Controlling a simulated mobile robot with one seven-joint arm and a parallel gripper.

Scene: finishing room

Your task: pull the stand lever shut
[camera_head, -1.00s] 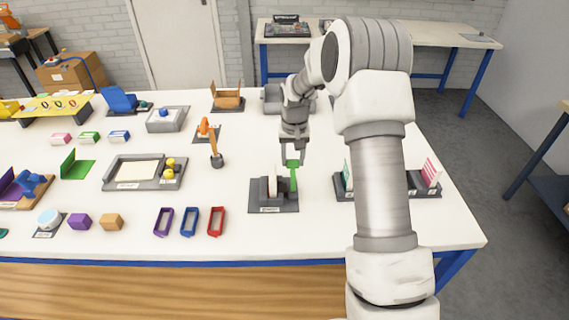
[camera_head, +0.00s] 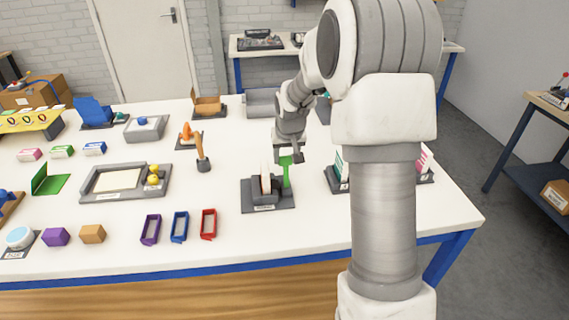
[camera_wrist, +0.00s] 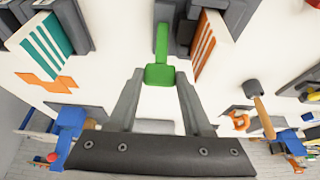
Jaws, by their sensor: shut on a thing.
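A dark grey stand (camera_head: 267,200) sits near the front middle of the white table, with an upright white-and-orange piece in it. Its green lever (camera_head: 287,176) rises on the stand's right side and looks close to upright. My gripper (camera_head: 287,158) is shut on the top of the lever. In the wrist view, the lever (camera_wrist: 161,42) runs up from a wide green head (camera_wrist: 159,75) between my two fingertips (camera_wrist: 160,77). The orange-striped piece (camera_wrist: 207,45) is close to the right of the lever there.
Purple, blue and red frames (camera_head: 208,223) lie left of the stand. Bare table lies in front.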

